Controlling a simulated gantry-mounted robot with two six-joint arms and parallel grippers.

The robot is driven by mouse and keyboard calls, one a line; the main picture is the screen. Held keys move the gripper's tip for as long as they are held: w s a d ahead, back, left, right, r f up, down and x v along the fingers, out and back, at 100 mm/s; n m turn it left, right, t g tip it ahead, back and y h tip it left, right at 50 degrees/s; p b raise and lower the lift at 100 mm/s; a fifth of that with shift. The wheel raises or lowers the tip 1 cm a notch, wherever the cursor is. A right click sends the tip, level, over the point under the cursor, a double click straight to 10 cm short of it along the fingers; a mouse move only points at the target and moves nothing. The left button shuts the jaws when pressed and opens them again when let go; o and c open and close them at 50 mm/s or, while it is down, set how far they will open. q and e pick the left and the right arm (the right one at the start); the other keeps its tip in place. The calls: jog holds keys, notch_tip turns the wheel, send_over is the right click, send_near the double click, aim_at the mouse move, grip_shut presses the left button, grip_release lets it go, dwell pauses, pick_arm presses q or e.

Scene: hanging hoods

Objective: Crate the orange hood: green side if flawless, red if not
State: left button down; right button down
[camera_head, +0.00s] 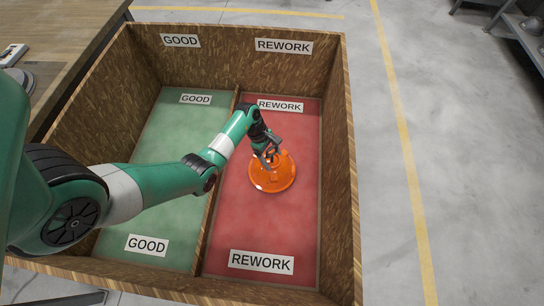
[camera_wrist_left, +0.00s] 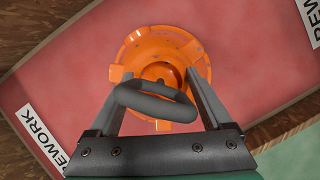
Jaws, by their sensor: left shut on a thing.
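The orange hood (camera_head: 272,178) is inside the crate, over the red REWORK side (camera_head: 262,220). My left gripper (camera_head: 269,158) is at the top of the hood, its jaws shut on it. In the left wrist view the hood (camera_wrist_left: 183,55) shows between and beyond the two fingers of my left gripper (camera_wrist_left: 158,85), with a dark grey loop across them. Small dark specks show on its rim there. I cannot tell whether the hood touches the crate floor. The green GOOD side (camera_head: 150,205) is bare. My right gripper is not in view.
A wooden divider (camera_head: 207,215) separates the two sides. The crate's tall wooden walls (camera_head: 345,130) surround both. A wooden table (camera_head: 65,40) stands at the upper left. Grey floor with yellow lines lies to the right.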

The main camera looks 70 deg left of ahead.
pick_arm(q)
jog(key=shift+f+b, duration=0.3)
jog(key=shift+f, duration=0.3)
dwell(0.5)
grip_release()
jog(key=p+v, duration=0.7)
jog(key=v, duration=0.4)
jog(key=shift+r, duration=0.35)
